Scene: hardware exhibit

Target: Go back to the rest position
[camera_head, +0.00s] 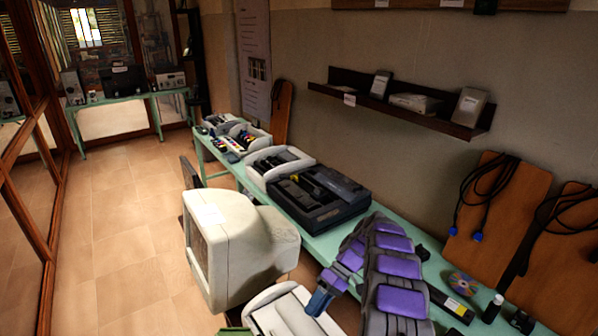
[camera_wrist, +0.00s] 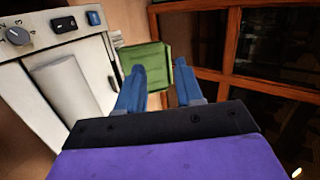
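My gripper (camera_head: 320,301) is at the end of my purple and grey arm, low in the head view, in front of the green table (camera_head: 318,243). In the wrist view its two blue fingers (camera_wrist: 159,88) stand apart, with nothing held between them. A green object (camera_wrist: 146,58) shows behind and between the fingers, apart from them as far as I can tell. A white device (camera_wrist: 85,45) with a grey knob lies to the left of the fingers.
A beige monitor (camera_head: 235,245) stands left of my gripper. A black machine (camera_head: 318,198) and white trays (camera_head: 278,163) line the table. A wall shelf (camera_head: 398,104) hangs above. Brown boards (camera_head: 500,210) lean at right. The tiled floor (camera_head: 125,225) at left is clear.

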